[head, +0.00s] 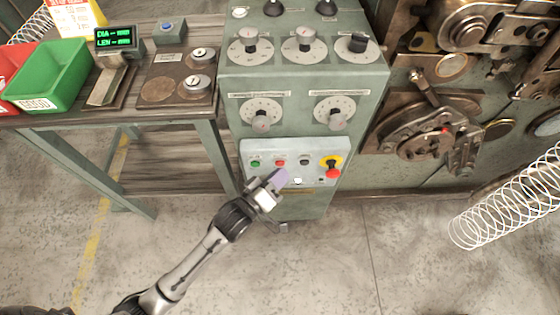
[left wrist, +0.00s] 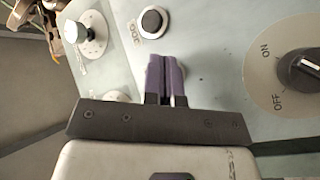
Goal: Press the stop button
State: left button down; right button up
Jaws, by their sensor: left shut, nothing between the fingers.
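The pale control panel (head: 262,150) on the front of the green cabinet has a green button (head: 256,163), a small red button (head: 280,162) and a black button (head: 304,161) in a row. A large red mushroom button (head: 332,171) on a yellow disc is at the right. The labels are too small to read there. My left gripper (head: 280,177) is shut and empty, its purple fingertips just below the small red button; contact cannot be told. In the left wrist view, the shut fingers (left wrist: 166,62) point toward a black button (left wrist: 152,20). No red button shows there. My right gripper is not in view.
Large dials (head: 303,45) and smaller dials (head: 261,113) sit on the cabinet above the panel. A bench with a green bin (head: 45,75) stands left. A coiled spring (head: 500,205) hangs at the right. An ON/OFF selector (left wrist: 308,65) shows in the left wrist view.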

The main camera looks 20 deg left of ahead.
pick_arm(q)
jog(key=shift+s+d, duration=0.2)
jog(key=shift+s, duration=0.15)
jog(key=shift+s+d+p, duration=0.4)
jog(key=shift+s+p, duration=0.05)
jog(key=shift+s, duration=0.3)
jog(key=shift+s+d+p, duration=0.35)
jog(key=shift+s+p, duration=0.1)
jog(key=shift+s, duration=0.3)
jog(key=shift+s+d+p, duration=0.4)
jog(key=shift+s+p, duration=0.05)
jog(key=shift+s, duration=0.3)
